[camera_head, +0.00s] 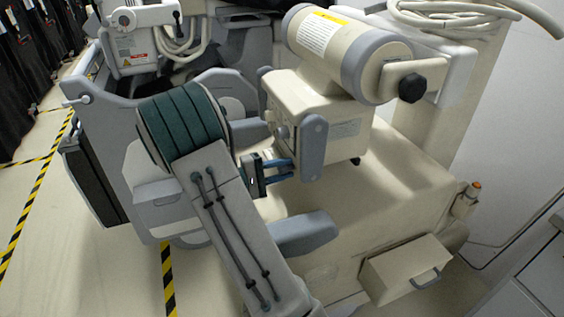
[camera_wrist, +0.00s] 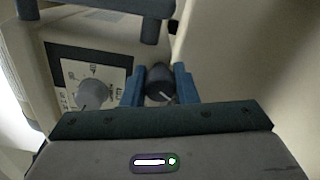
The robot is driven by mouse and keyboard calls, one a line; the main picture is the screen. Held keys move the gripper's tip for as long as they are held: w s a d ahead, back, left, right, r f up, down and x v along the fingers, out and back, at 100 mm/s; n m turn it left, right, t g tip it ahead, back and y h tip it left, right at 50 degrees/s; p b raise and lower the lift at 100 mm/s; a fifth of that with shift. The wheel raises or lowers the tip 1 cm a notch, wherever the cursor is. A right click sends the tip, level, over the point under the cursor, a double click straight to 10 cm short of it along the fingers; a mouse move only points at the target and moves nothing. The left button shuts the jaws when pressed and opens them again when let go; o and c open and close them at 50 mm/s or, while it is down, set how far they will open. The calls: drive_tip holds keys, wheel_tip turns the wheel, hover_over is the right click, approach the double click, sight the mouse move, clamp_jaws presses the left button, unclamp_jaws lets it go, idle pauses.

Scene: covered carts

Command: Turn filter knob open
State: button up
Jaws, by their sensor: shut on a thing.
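In the wrist view, a dark round knob (camera_wrist: 159,79) with a pale pointer line sits between the two blue fingers of my gripper (camera_wrist: 158,86). The fingers are shut on it, one on each side. A grey knob (camera_wrist: 92,93) stands just left of the fingers on a white-and-black marked panel (camera_wrist: 62,72). No readable label shows which one is the filter knob. In the head view, my gripper (camera_head: 283,168) reaches the left side of the beige housing (camera_head: 338,124); the held knob is hidden there.
A beige cylinder (camera_head: 335,48) with a black knob (camera_head: 412,88) lies above the housing. A grey bar (camera_wrist: 105,6) crosses the top of the wrist view. A beige drawer box (camera_head: 408,271) is at the lower right. Yellow-black tape (camera_head: 35,205) marks the floor at left.

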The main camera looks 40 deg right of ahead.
drive_tip(key=n+p, duration=0.1)
drive_tip(key=n, duration=0.1)
drive_tip(key=n+p, duration=0.1)
drive_tip(key=p, duration=0.1)
drive_tip(key=n+p, duration=0.2)
drive_tip(key=shift+r+n, duration=0.25)
drive_tip(key=shift+n, duration=0.05)
drive_tip(key=shift+f+n+p, duration=0.2)
drive_tip(key=shift+n+p, duration=1.5)
drive_tip(key=shift+n, duration=0.3)
drive_tip(key=o, duration=1)
drive_tip(key=shift+w, duration=0.1)
drive_tip(key=b+v, duration=0.1)
drive_tip(key=v, duration=1.2)
drive_tip(key=shift+a, duration=0.4)
